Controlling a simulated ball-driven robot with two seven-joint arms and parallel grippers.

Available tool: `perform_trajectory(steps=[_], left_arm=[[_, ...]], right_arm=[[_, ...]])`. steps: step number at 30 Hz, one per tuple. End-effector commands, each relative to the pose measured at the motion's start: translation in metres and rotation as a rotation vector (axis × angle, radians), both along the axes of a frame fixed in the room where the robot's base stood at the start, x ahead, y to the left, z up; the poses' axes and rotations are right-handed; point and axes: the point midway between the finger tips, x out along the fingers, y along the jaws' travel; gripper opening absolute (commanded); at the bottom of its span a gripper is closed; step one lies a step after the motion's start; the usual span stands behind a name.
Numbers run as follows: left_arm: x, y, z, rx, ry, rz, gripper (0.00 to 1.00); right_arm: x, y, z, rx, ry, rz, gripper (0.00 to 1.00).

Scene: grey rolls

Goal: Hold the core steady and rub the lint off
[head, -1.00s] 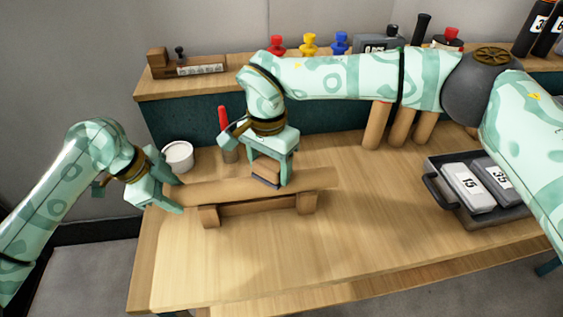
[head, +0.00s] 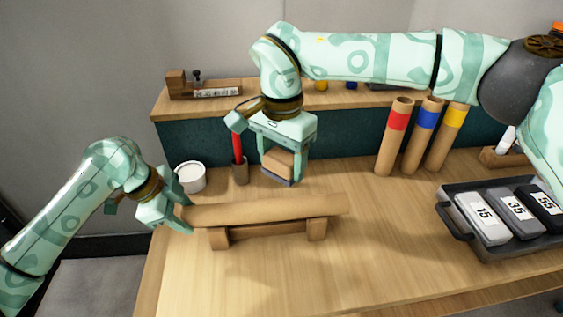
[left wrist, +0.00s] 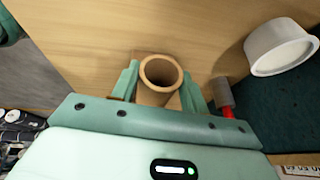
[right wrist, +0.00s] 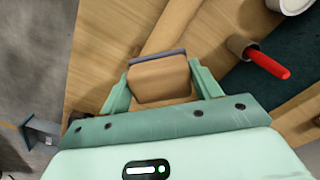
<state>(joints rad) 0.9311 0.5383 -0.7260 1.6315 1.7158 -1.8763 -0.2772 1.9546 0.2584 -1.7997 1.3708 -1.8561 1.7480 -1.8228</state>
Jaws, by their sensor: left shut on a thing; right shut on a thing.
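The core (head: 270,211) is a brown cardboard tube lying level on a wooden cradle (head: 268,235). My left gripper (head: 184,212) is shut on the core's left end, and the left wrist view shows the tube's open end (left wrist: 160,72) between the fingers. My right gripper (head: 279,166) is shut on a wooden block with a grey pad underneath (head: 278,164). It holds the block above and behind the core, apart from it. The right wrist view shows the block (right wrist: 158,80) between the fingers. I cannot make out any lint on the tube.
A white bowl (head: 190,177) and a red-handled tool in a holder (head: 240,168) stand behind the core. Several colour-banded tubes (head: 391,140) stand at the back right. A dark tray (head: 462,230) holds numbered blocks at right. The front table is clear.

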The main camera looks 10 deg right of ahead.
Motion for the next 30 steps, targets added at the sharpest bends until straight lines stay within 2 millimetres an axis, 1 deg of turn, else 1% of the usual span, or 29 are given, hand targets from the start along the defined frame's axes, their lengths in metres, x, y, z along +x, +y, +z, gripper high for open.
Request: perform_trajectory(steps=[9,10,11,12,13,20,23,26,29,30], left_arm=[[0.0,0.0,0.0,0.0,0.0,0.001,0.2],[0.0,0.0,0.0,0.0,0.0,0.001,0.47],[0.0,0.0,0.0,0.0,0.0,0.001,0.56],[0.0,0.0,0.0,0.0,0.0,0.001,0.67],[0.0,0.0,0.0,0.0,0.0,0.001,0.7],[0.0,0.0,0.0,0.0,0.0,0.0,0.7],[0.0,0.002,0.004,0.001,-0.002,0.001,0.7],[-0.001,0.008,0.017,0.003,-0.005,0.0,0.7],[-0.003,0.017,0.038,0.004,-0.006,0.001,0.7],[-0.004,0.021,0.047,0.004,-0.007,0.001,0.7]], right_arm=[[0.0,0.0,0.0,0.0,0.0,0.0,0.42],[0.0,0.0,0.0,0.0,0.0,0.0,0.42],[0.0,0.0,0.0,0.0,0.0,0.0,0.42],[0.0,0.0,0.0,0.0,0.0,0.0,0.42],[0.0,0.0,0.0,0.0,0.0,0.0,0.42],[0.0,0.0,0.0,0.0,0.0,0.0,0.42],[0.0,0.0,0.0,0.0,0.0,0.0,0.42],[0.0,0.0,0.0,0.0,0.0,0.0,0.42],[0.0,0.0,0.0,0.0,0.0,0.0,0.42],[0.0,0.0,0.0,0.0,0.0,0.0,0.42]])
